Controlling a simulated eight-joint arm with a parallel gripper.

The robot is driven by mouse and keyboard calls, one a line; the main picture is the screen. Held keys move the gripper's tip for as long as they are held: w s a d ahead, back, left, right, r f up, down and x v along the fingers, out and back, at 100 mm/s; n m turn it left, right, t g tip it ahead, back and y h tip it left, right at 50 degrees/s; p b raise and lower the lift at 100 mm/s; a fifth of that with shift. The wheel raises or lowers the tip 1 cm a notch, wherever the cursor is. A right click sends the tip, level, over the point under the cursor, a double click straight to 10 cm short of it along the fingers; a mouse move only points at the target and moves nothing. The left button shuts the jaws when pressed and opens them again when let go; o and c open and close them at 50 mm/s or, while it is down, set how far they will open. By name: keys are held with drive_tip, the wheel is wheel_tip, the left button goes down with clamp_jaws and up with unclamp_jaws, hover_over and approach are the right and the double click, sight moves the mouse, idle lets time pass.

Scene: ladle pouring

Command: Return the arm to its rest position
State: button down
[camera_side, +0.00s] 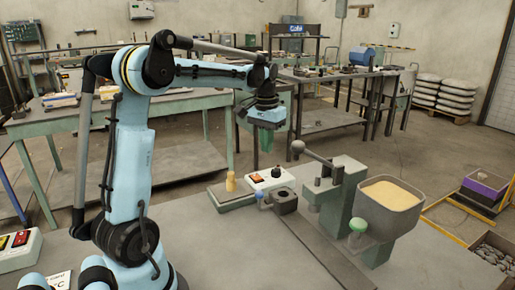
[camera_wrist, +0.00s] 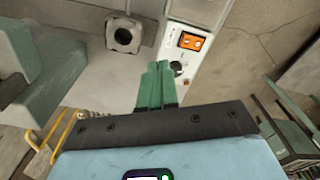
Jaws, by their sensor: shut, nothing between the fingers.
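My gripper (camera_side: 266,138) hangs from the end of my light-blue arm, pointing down above the work table in the side view. Its green fingers are together with nothing between them. In the wrist view the two green fingers of my gripper (camera_wrist: 157,70) lie side by side, closed. The fingertips are in the air, clear of the things on the table in the side view. No ladle can be made out in either view.
A grey hopper of pale granules (camera_side: 390,195) stands right of a green-grey lever device (camera_side: 335,190). The table front (camera_side: 215,240) is clear.

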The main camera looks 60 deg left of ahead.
drive_tip(key=s+d+r+m+t, duration=0.15)
drive_tip(key=s+d, duration=0.25)
drive_tip(key=d, duration=0.4)
drive_tip(key=s+d+r+m, duration=0.1)
drive_tip(key=s+d+r, duration=0.2)
drive_tip(key=d, duration=0.4)
drive_tip(key=s+d+f+m+t, duration=0.2)
drive_tip(key=d+f+t, duration=0.3)
drive_tip(key=d+f, duration=0.2)
drive_tip(key=shift+d+f, duration=0.15)
drive_tip(key=shift+f, duration=0.1)
drive_tip(key=shift+m, duration=0.25)
